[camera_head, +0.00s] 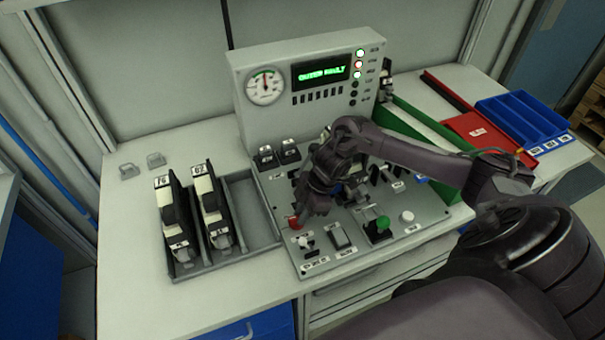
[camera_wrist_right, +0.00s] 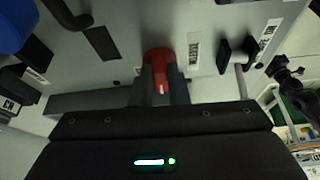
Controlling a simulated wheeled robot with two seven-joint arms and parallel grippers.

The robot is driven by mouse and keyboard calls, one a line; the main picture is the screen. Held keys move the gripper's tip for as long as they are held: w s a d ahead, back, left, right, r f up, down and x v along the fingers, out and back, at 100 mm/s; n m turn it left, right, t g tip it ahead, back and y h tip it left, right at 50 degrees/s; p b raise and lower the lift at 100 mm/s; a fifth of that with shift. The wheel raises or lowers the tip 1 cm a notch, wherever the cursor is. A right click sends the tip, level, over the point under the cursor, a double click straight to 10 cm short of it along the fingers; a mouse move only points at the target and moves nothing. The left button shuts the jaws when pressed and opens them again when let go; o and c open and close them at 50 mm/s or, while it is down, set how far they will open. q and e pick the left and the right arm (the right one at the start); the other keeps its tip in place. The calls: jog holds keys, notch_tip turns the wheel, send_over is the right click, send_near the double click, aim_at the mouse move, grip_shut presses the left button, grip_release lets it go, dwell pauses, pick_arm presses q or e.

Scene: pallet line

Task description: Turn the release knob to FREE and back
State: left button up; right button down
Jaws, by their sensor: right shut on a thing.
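The control panel (camera_head: 355,247) lies on the bench below an upright console. A red knob (camera_wrist_right: 159,66) sits between the two fingers of my right gripper (camera_wrist_right: 160,90) in the right wrist view, and the fingers are shut on it. In the head view the red knob (camera_head: 293,222) shows at the panel's left side, with my right gripper (camera_head: 303,217) over it and hiding part of it. A white mark shows on the knob. I cannot read the labels around it, so its set position is unclear. My left gripper is not in view.
The console (camera_head: 310,112) has a dial, a green display and lit lamps. A grey tray (camera_head: 250,210) with black modules stands left of the panel. A green-topped lever (camera_head: 383,223) and a white knob (camera_head: 407,216) stand to the right. Red and blue trays (camera_head: 521,122) lie far right.

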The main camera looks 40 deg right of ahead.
jog(key=shift+w+n, duration=0.1)
jog(key=shift+n, duration=0.4)
jog(key=c, duration=1.4)
grip_release()
jog(key=w+b+v, duration=0.1)
jog(key=b+v, duration=0.1)
jog(key=v, duration=0.5)
jog(key=shift+s+d+r, duration=0.25)
jog(key=shift+s+r, duration=0.15)
jog(key=shift+s, duration=0.05)
